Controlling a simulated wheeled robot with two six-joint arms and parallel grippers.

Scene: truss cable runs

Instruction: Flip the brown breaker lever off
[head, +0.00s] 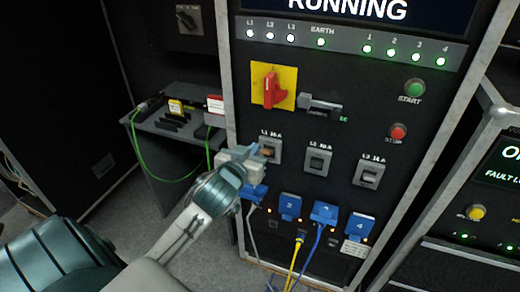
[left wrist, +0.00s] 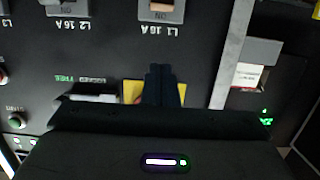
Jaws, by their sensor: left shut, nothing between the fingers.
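The brown breaker lever (head: 266,148) sits in the L1 16 A breaker, the leftmost of the row on the black panel in the head view. In the left wrist view, which is turned upside down, the brown lever (left wrist: 161,7) is cut by the top edge. My left gripper (head: 256,153) is in front of the panel by the L1 breaker and covers part of it. In the left wrist view its dark fingers (left wrist: 162,75) are together, empty, and point toward the L1 breaker. My right gripper is out of view.
Breakers L2 (head: 318,160) and L3 (head: 369,173) are to the right with grey levers. Above are a red rotary switch (head: 272,90) and a grey handle (head: 322,106). Blue plugs (head: 290,206) with cables are below. A shelf (head: 165,125) stands left.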

